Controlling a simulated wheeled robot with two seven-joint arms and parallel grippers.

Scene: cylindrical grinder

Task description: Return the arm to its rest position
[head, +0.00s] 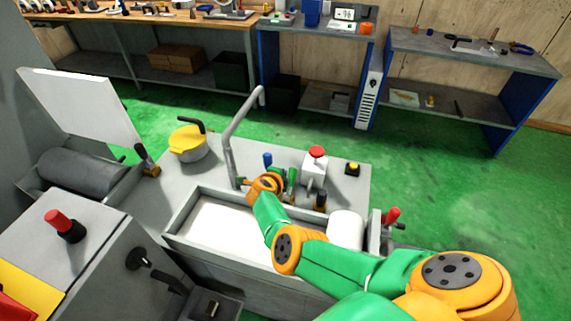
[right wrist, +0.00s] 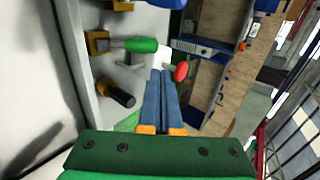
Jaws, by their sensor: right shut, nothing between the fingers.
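My right arm (head: 350,263), green and orange, reaches in from the lower right over the grinder (head: 185,226). My right gripper (head: 267,157) has its blue fingers pointing away over the machine's control area. In the right wrist view the same gripper (right wrist: 160,72) is shut, with its two blue fingers side by side and nothing between them. The fingers appear close to a white box with a red button (right wrist: 180,70), but I cannot tell the gap. My left arm and gripper are not in view.
Near the gripper stand a green-handled lever (head: 291,178), a black knob (head: 320,199), the red button (head: 317,152) and a bent grey pipe (head: 235,130). Benches stand behind; the green floor (head: 400,175) between is clear.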

